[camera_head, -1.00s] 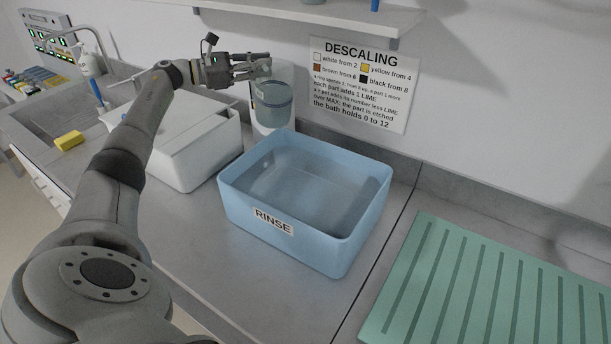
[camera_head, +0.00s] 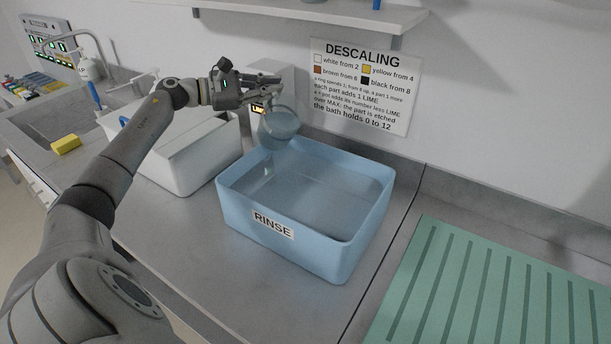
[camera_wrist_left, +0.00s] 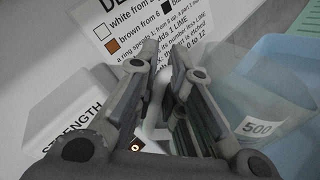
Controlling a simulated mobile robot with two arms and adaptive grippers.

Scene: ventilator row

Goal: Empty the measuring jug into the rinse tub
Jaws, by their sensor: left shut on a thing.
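The clear measuring jug (camera_head: 279,126) holds bluish liquid and is tilted above the back left rim of the rinse tub. My left gripper (camera_head: 272,88) is shut on the jug, at its upper part. In the left wrist view, the jug's wall (camera_wrist_left: 225,85) with a "500" label is to the right of the fingers (camera_wrist_left: 165,62). The blue rinse tub (camera_head: 250,205), labelled RINSE, stands on the counter and looks to have clear liquid in it. I cannot tell whether any liquid is pouring out. My right gripper is not in view.
A white box-shaped bath (camera_head: 195,155) stands left of the tub. A pale device (camera_head: 285,76) with a lit display is behind the jug. A green ribbed mat (camera_head: 490,290) lies at right. A yellow sponge (camera_head: 66,145) is at left. A shelf (camera_head: 330,14) overhangs the back.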

